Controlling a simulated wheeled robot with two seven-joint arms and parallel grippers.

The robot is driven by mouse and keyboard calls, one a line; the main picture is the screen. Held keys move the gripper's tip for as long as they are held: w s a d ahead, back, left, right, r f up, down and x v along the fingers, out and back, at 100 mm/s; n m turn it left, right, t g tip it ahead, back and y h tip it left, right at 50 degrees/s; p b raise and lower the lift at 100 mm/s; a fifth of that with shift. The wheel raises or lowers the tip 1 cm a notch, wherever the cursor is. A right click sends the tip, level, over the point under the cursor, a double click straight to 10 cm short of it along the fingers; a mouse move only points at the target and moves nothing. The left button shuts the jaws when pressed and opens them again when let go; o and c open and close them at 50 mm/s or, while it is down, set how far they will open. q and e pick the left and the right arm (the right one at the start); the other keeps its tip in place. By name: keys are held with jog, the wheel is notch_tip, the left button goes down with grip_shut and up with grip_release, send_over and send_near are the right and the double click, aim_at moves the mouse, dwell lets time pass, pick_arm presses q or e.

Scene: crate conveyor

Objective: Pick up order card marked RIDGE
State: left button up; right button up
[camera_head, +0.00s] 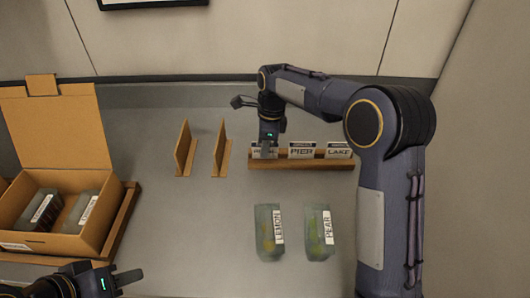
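A wooden rack (300,165) at the back of the counter holds three upright cards. The middle card reads PIER (301,150) and the right one LAKE (338,150). The leftmost card (262,154) is partly covered by my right gripper, so its word cannot be read in full. My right gripper (268,149) points down at this leftmost card; whether its fingers are closed on it cannot be told. My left gripper (126,281) is low at the bottom left, away from the rack, with its fingers apart and empty.
An open cardboard box (65,243) with two labelled packs stands on a wooden tray at the left. Two thin upright dividers (185,150) stand left of the rack. Packs labelled LEMON (266,235) and PEAR (316,235) lie in front. The counter's centre-left is clear.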

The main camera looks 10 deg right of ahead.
grip_shut()
jog(key=shift+r, duration=0.1)
